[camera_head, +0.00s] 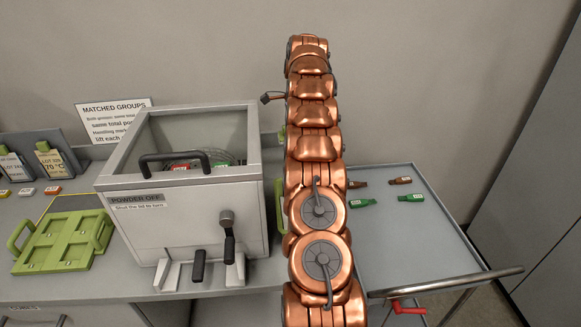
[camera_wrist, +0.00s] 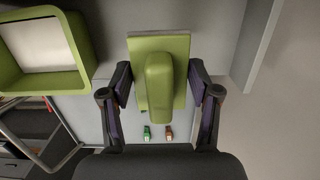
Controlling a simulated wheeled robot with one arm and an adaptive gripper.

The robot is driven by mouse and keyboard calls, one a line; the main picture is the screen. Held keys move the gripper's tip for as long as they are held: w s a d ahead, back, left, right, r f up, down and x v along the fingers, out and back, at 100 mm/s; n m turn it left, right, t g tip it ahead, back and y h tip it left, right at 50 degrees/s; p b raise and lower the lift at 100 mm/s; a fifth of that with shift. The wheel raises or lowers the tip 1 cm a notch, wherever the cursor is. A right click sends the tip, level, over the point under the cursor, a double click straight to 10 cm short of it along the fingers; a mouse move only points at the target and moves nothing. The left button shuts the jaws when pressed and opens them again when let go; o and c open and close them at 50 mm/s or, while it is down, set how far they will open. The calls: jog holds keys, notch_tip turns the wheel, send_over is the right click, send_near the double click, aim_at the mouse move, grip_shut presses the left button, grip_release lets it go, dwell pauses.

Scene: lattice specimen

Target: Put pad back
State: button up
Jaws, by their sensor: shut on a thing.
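In the wrist view my gripper (camera_wrist: 160,82) is shut on a green pad (camera_wrist: 178,45), a flat plate with a raised rounded handle (camera_wrist: 160,80). The two dark fingers lie along its left and right sides. In the head view my copper arm hides the gripper and most of what it holds. Slivers of green show at the arm's left edge, and I cannot tell what they belong to.
A grey box (camera_head: 190,220) with black handles stands left of my arm. A green tray (camera_head: 62,242) lies further left. A grey cart (camera_head: 430,235) on the right carries several green and brown tags. An open green frame (camera_wrist: 87,50) shows in the wrist view.

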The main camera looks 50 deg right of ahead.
jog(key=shift+f+p, duration=2.1)
jog(key=shift+f, duration=4.55)
jog(key=shift+f, duration=0.15)
jog(key=o, duration=1.2)
jog(key=r+b, duration=0.1)
jog(key=r, duration=0.3)
jog(key=r+b, duration=0.1)
jog(key=r, duration=0.3)
jog(key=s+d+r+b, duration=0.1)
jog(key=r+b, duration=0.1)
jog(key=r, duration=0.2)
jog(key=shift+r, duration=0.1)
jog(key=shift+s, duration=0.1)
